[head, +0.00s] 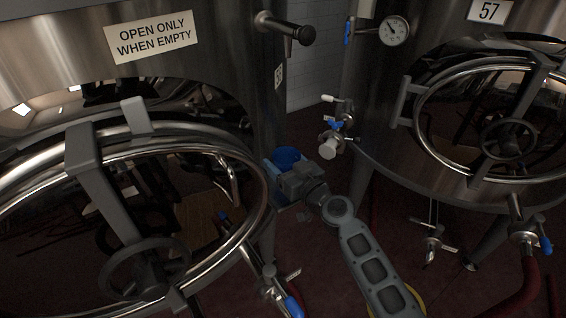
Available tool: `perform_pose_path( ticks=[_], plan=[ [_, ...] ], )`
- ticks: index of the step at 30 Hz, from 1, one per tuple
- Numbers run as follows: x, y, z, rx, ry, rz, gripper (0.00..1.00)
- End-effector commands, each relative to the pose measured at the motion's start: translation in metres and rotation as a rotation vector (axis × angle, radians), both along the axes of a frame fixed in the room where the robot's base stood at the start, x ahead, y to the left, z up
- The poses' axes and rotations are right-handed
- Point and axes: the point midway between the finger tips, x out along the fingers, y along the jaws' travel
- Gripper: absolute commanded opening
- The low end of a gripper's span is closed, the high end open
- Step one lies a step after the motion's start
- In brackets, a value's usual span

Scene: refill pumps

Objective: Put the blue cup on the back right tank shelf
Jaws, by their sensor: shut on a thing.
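The blue cup (287,155) shows as a rounded blue shape in the gap between the two tanks. My gripper (285,174) is shut on it, and the gripper body covers much of the cup. The cup is close to the right side of the left tank in the picture; I cannot tell whether they touch. The right tank (375,110) stands farther back, with a gauge and the number 57. I cannot make out a shelf on it in this view.
A white-ended valve (328,148) with a blue handle sticks out from the right tank, close to my gripper. The left tank (225,50) has a round hatch (92,160) and a black-ended pipe (300,35). Red hoses and tank legs stand on the dark floor.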

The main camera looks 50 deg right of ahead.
Motion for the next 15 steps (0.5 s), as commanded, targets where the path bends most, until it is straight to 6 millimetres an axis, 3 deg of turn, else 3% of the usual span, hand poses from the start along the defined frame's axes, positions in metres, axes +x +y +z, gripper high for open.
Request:
perform_pose_path(
  ticks=[2,3,10,15],
  plan=[
    [0.0001,0.0002,-0.0035,-0.001,0.000,0.000,0.42],
    [0.0000,0.0001,-0.0021,-0.001,0.000,0.000,0.72],
    [-0.0001,0.0001,-0.0018,-0.001,0.000,0.000,0.94],
    [-0.0001,0.0000,-0.0018,-0.001,0.000,0.000,0.95]
  ],
)
